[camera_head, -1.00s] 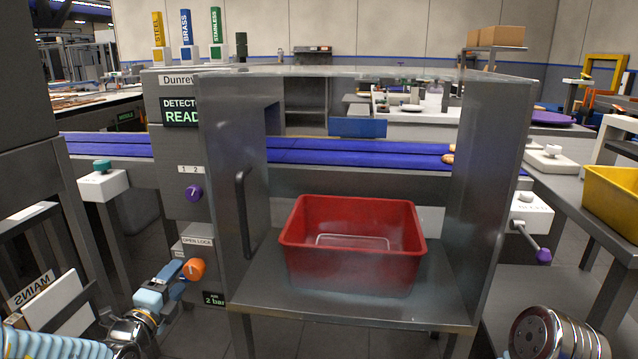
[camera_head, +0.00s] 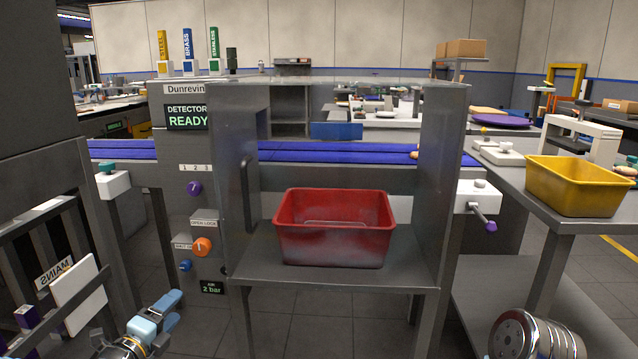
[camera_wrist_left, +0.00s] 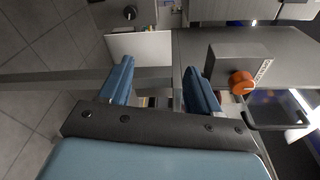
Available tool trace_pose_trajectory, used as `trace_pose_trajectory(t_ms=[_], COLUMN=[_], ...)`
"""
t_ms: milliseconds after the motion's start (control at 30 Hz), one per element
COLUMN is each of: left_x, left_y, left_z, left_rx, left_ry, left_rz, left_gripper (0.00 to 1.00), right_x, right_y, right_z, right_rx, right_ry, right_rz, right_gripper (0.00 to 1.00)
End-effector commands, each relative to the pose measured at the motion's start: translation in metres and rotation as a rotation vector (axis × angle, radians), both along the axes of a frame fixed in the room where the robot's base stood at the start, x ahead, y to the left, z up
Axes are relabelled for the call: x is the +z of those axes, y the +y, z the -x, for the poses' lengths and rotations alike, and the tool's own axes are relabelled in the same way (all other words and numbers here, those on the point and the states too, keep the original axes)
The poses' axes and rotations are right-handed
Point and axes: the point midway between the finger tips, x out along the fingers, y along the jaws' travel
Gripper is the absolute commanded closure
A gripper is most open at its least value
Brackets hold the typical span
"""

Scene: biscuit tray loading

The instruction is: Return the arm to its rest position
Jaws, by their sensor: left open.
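My left gripper (camera_head: 165,310) is at the lower left of the head view, below the detector panel and apart from it. In the left wrist view its two blue fingers (camera_wrist_left: 158,88) stand apart with nothing between them. The orange knob (camera_head: 203,246) on the panel is above and to the right of the gripper. The same knob also shows in the left wrist view (camera_wrist_left: 241,82). A rounded metal part of my right arm shows at the lower right of the head view, but the right gripper is not visible.
A red bin (camera_head: 334,253) sits inside the open metal cabinet (camera_head: 338,270). A yellow bin (camera_head: 575,194) stands on the right table. Floor shows below the cabinet.

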Motion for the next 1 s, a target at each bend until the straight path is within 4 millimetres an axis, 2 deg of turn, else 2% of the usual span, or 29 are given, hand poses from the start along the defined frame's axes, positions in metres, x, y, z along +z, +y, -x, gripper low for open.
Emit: trace_pose_trajectory(t_ms=[167, 367, 467, 567, 633, 700, 767, 800, 867, 900, 967, 1000], left_x=[-0.030, -0.081, -0.116, -0.164, -0.205, -0.244, -0.273, -0.289, -0.310, -0.322, -0.334, -0.340], left_y=[-0.034, -0.087, -0.119, -0.155, -0.176, -0.188, -0.191, -0.190, -0.189, -0.189, -0.191, -0.194], left_z=[0.007, 0.031, 0.054, 0.094, 0.134, 0.175, 0.205, 0.220, 0.238, 0.245, 0.253, 0.256], left_rx=[-0.136, -0.390, -0.575, -0.849, -1.108, -1.389, -1.611, -1.745, -1.916, -2.002, -2.085, 2.015], left_ry=[0.055, 0.119, 0.137, 0.122, 0.056, -0.080, -0.247, -0.388, -0.638, -0.821, -1.104, 1.230], left_rz=[-0.119, -0.345, -0.511, -0.748, -0.974, -1.224, -1.429, -1.562, -1.744, -1.851, -1.984, 1.960], left_gripper=[0.37, 0.37, 0.37, 0.37, 0.37, 0.37, 0.37, 0.37, 0.37, 0.37, 0.37, 0.37], right_x=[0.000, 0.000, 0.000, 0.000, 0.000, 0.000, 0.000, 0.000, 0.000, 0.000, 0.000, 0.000], right_y=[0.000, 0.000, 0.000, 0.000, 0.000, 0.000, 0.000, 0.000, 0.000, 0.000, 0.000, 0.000], right_z=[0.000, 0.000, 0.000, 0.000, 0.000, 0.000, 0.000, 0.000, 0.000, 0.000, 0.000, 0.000], right_rx=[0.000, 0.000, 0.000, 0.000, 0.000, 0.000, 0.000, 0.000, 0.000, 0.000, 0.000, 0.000], right_ry=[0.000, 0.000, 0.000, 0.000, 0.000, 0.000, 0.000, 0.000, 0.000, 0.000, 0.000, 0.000], right_rz=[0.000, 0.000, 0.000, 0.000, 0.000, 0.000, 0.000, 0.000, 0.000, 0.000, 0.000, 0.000], right_gripper=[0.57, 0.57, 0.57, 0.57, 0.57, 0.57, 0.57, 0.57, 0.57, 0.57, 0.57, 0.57])
